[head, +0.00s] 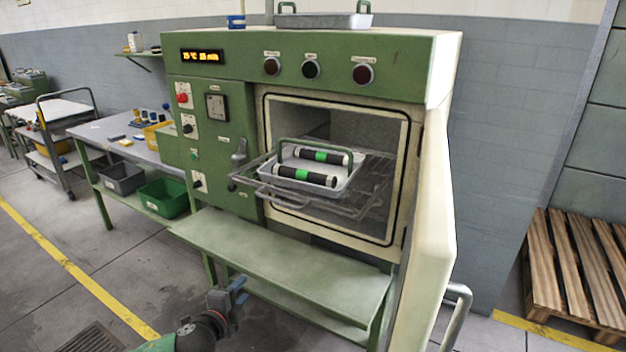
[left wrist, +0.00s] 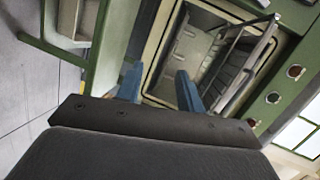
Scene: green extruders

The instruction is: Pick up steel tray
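A steel tray (head: 309,172) with green handles sits on the pulled-out wire rack (head: 268,188) at the open oven's mouth. Two black rollers with green bands (head: 303,176) lie in it. A second steel tray (head: 318,21) with green handles stands on top of the oven. My left gripper (head: 241,290) is low, in front of the oven's shelf and well apart from both trays. In the left wrist view its two blue fingers (left wrist: 159,86) stand apart with nothing between them. That view looks toward the oven chamber and rack (left wrist: 232,70); I cannot make out a tray there. My right gripper is not in view.
The oven door (head: 437,210) stands open at the right of the chamber. A green shelf (head: 285,262) juts out below the opening. A workbench (head: 112,130) with bins stands at the left. A wooden pallet (head: 575,270) lies at the right.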

